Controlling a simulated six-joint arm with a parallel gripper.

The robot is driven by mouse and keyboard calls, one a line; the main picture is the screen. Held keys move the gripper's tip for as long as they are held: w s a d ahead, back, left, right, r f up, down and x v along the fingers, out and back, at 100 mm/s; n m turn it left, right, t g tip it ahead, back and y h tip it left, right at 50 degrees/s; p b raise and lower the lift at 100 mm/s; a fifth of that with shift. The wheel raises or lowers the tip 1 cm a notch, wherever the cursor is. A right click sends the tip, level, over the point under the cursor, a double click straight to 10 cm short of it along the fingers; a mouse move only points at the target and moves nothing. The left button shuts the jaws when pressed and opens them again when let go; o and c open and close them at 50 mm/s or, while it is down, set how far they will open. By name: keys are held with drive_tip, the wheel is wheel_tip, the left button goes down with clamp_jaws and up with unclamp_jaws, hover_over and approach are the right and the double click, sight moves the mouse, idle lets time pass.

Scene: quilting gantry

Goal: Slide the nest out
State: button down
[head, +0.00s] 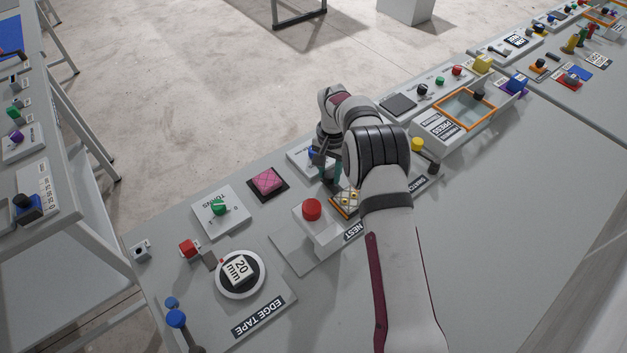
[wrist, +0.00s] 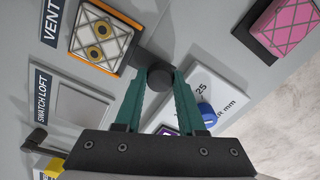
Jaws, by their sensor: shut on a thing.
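The nest (wrist: 93,66) is a small orange-edged tray beside a dark label. On it lies a pale quilted patch (wrist: 111,26) with two yellow rings. In the head view the patch (head: 347,198) shows partly, behind my arm, near the label reading NEST. My gripper (wrist: 160,82) has its teal fingers closed on a dark round knob (wrist: 160,76) beside the nest's edge. A short grey piece seems to join the knob to the nest. In the head view my gripper (head: 328,175) is beside the nest, its fingertips partly hidden by my arm.
A red button (head: 312,209) on a white block stands left of the nest. A pink quilted pad (head: 268,182) lies on a dark square farther left. A white panel with a blue knob (wrist: 207,112) is close to my fingers. A swatch loft panel (wrist: 80,108) adjoins the nest.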

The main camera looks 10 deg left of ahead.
drive_tip(key=shift+w+d+r, duration=0.1)
drive_tip(key=shift+w+d, duration=0.1)
drive_tip(key=shift+w, duration=0.05)
drive_tip(key=c, duration=0.5)
unclamp_jaws()
drive_tip(key=shift+s, duration=0.1)
wheel_tip(320, 180, up, 16)
